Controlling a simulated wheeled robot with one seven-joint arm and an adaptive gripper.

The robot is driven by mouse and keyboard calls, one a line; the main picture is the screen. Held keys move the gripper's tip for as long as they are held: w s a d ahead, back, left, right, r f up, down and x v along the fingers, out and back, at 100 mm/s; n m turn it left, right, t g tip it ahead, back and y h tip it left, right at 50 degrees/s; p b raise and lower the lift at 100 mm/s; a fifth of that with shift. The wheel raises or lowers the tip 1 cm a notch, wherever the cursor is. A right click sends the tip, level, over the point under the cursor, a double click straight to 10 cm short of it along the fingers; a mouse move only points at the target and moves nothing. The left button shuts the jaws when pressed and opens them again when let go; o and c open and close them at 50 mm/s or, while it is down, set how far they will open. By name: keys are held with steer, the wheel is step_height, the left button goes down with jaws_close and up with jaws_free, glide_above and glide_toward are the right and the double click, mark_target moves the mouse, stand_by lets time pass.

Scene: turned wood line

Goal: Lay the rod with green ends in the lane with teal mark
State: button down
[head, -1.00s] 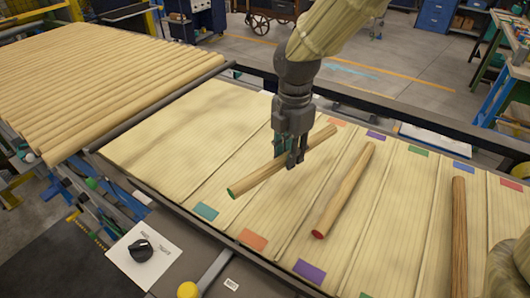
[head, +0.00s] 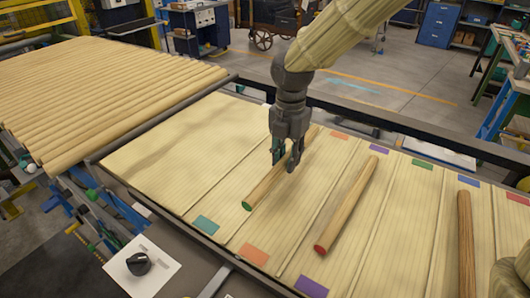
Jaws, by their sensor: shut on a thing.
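My gripper (head: 286,160) is shut on the rod with green ends (head: 262,190), around its middle. The rod's green near end points toward the front, and the far part runs behind the fingers. The rod lies roughly along the lanes. In the head view it appears over the right side of the lane with teal mark (head: 205,225), close to the border with the orange-marked lane. I cannot tell whether it touches the surface. The teal lane's far end is hidden by my gripper.
A rod with a red end (head: 345,205) lies in the purple-marked lane (head: 311,287). Another rod (head: 466,240) lies at the right, below the blue mark (head: 468,181). The orange-marked lane (head: 253,254) shows no rod. Many plain rods (head: 100,95) lie side by side at the left.

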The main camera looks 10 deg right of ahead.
steer(key=p, duration=0.2)
glide_above(265, 164)
steer(key=shift+w+f, duration=0.1)
steer(key=shift+f, duration=0.2)
steer(key=shift+d+f, duration=0.1)
steer(key=shift+f, duration=1.7)
steer(key=shift+f+p, duration=0.15)
steer(key=shift+p, duration=0.15)
steer(key=c, duration=1.2)
jaws_free()
steer(key=shift+o, duration=0.2)
step_height(265, 164, up, 12)
steer(key=b, duration=0.1)
steer(key=shift+b, duration=0.35)
